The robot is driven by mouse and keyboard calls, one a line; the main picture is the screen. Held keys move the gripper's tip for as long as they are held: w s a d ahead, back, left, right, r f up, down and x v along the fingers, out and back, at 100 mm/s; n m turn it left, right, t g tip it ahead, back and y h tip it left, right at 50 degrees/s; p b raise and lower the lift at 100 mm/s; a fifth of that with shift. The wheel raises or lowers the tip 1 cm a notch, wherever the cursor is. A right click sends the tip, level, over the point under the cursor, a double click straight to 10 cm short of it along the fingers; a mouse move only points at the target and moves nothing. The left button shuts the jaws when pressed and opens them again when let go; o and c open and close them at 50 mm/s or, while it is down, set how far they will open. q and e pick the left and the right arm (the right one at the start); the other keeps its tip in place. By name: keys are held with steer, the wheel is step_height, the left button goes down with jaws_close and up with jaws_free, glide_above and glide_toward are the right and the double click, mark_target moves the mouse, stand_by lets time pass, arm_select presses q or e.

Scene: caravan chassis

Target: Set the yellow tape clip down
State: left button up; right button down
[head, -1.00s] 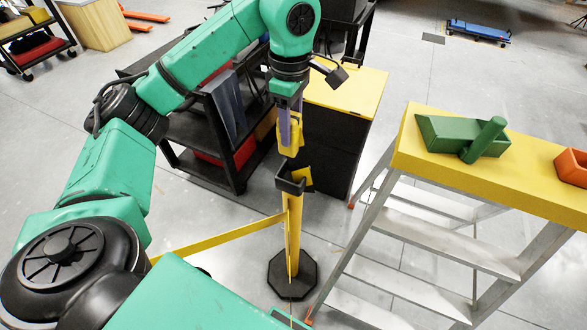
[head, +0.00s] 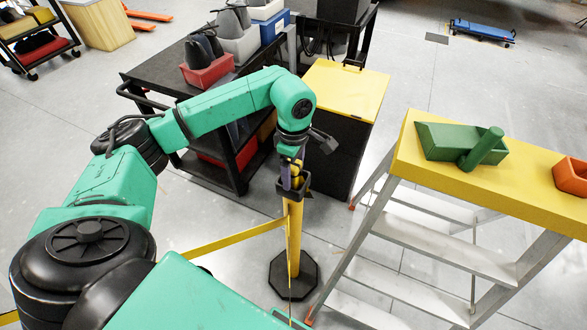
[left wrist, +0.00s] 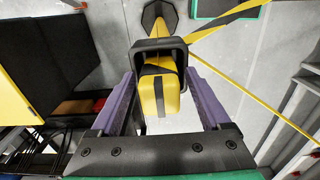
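The yellow tape clip (left wrist: 168,98), with a dark band across it, sits at the black square holder (left wrist: 141,50) on top of the yellow post. My left gripper (left wrist: 160,82) has its two purple fingers on either side of the clip. Gaps show between the fingers and the clip, so the gripper looks open. In the head view my left gripper (head: 291,178) is low over the holder (head: 304,189), and the clip (head: 297,170) is mostly hidden. How deep the clip sits cannot be told. The yellow post (head: 293,240) stands upright. My right gripper is not in view.
A yellow tape (head: 235,236) runs from the post to the lower left. A yellow-topped stepladder (head: 412,160) with a green tray (head: 455,141) stands at right. A black cabinet with a yellow lid (head: 345,85) and a dark cart (head: 150,75) stand behind.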

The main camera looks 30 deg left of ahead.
arm_select(q)
steer(key=shift+r, duration=0.1)
steer(key=shift+r, duration=0.5)
step_height(320, 180, up, 8)
steer(key=b, duration=0.3)
steer(key=shift+f, duration=0.1)
step_height(320, 180, up, 3)
steer(key=shift+r, duration=0.2)
steer(key=shift+f, duration=0.1)
